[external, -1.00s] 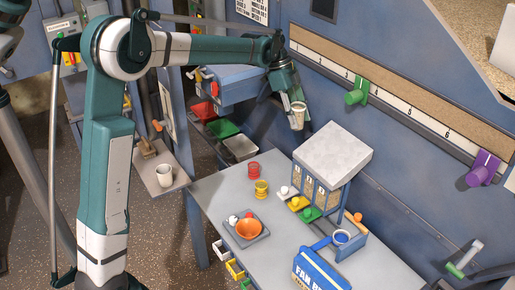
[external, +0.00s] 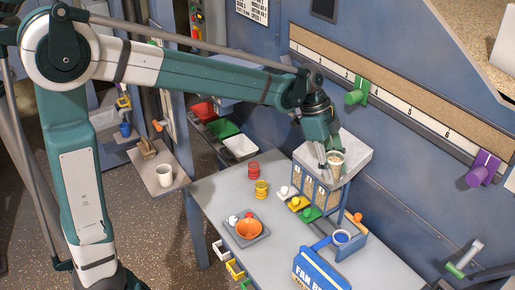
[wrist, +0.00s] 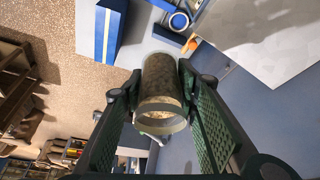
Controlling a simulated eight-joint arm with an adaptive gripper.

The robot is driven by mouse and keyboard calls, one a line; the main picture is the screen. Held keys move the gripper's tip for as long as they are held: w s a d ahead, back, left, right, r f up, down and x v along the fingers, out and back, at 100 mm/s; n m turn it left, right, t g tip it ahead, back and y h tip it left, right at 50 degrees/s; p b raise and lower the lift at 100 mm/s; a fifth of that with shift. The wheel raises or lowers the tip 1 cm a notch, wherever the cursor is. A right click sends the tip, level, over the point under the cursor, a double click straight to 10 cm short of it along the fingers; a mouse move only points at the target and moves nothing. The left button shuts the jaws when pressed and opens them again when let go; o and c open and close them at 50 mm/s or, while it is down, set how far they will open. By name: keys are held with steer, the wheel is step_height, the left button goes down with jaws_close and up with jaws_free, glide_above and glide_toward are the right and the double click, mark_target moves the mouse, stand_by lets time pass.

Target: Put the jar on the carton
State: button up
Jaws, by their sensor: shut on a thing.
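The jar (external: 336,164) looks like a pale-rimmed cylinder with grainy contents. My gripper (external: 328,165) is shut on it, and in the wrist view the jar (wrist: 161,95) sits between the two fingers. In the external view the jar overlaps the grey top of the dispenser; its exact height above it is hard to tell. The carton, seemingly the blue box with white lettering (external: 318,270), stands at the table's front right, cut off by the picture edge. It also seems to show in the wrist view (wrist: 100,30), apart from the jar.
A blue-rimmed cup (external: 342,237) stands just behind the carton.

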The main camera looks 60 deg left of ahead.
steer(key=s+d+f+p, duration=0.1)
steer(key=s+d+p, duration=0.1)
steer(key=s+d, duration=1.2)
step_height(320, 180, down, 11)
steer(key=w, duration=0.1)
steer(key=shift+w+d+b, duration=0.25)
steer(key=shift+d+b, duration=0.05)
steer(key=shift+d, duration=0.1)
steer(key=shift+f, duration=0.1)
glide_toward(328, 275)
steer(key=shift+w+d+f+b, duration=0.2)
steer(key=shift+w+d+b, duration=0.15)
steer(key=shift+d, duration=0.4)
steer(key=shift+f, duration=0.15)
steer(key=shift+f, duration=1.95)
steer(key=shift+f+b, duration=0.1)
steer(key=shift+b, duration=0.25)
